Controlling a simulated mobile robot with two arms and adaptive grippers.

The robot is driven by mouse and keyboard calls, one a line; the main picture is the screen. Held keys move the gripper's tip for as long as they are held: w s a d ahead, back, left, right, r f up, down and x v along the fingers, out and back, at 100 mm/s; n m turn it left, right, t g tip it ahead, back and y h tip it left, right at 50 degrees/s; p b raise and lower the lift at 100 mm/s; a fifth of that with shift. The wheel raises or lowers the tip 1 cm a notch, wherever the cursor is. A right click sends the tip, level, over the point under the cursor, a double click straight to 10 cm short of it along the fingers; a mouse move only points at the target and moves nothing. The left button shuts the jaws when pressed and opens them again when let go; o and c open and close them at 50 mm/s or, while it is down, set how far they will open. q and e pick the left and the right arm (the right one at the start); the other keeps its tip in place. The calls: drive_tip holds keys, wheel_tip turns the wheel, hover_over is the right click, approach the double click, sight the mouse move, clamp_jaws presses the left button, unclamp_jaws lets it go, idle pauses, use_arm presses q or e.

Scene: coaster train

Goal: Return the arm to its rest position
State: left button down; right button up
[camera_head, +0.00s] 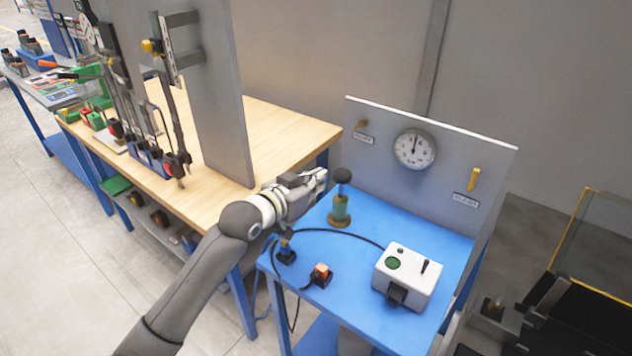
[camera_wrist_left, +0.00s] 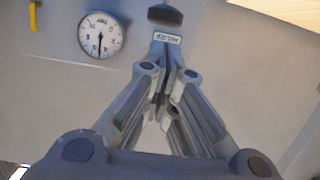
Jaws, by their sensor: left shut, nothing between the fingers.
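My left arm comes in from the lower left of the head view. Its gripper (camera_head: 318,176) is over the left back edge of the blue table, close to the black-knobbed lever (camera_head: 341,206) on its greenish base. In the left wrist view the gripper's fingers (camera_wrist_left: 160,98) are shut together with nothing between them. The black knob (camera_wrist_left: 165,15) shows just beyond the fingertips there; I cannot tell whether they touch it. My right gripper is in neither view.
The blue table (camera_head: 350,299) carries a white control box (camera_head: 407,276), a cable and an orange-black switch (camera_head: 320,274). A grey panel (camera_head: 455,155) with a dial gauge (camera_head: 414,148) stands behind. A wooden workbench (camera_head: 270,125) with a grey upright board is at left.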

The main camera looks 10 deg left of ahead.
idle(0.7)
use_arm(q)
drive_tip(key=s+f+g+y, duration=0.1)
drive_tip(key=s+f+g, duration=0.2)
drive_tip(key=s+f, duration=0.65)
drive_tip(key=s+a+f+n+g+y, duration=0.15)
drive_tip(key=s+f, duration=0.25)
drive_tip(key=s, duration=0.6)
drive_tip(key=s+a+f+g+y, duration=0.1)
drive_tip(key=s+a+f+g, duration=0.2)
drive_tip(key=s, duration=0.6)
drive_tip(key=s+a+f+n+g+y, duration=0.1)
drive_tip(key=s+f+g+y, duration=0.3)
drive_tip(key=s, duration=0.6)
wheel_tip(320, 180, down, 26)
drive_tip(key=s+h, duration=0.2)
drive_tip(key=s+a+f+g, duration=0.1)
drive_tip(key=s+a+f, duration=0.1)
drive_tip(key=s+f, duration=1.4)
drive_tip(key=shift+s+a+f, duration=0.35)
drive_tip(key=shift+a+f, duration=0.05)
drive_tip(key=shift+f, duration=0.3)
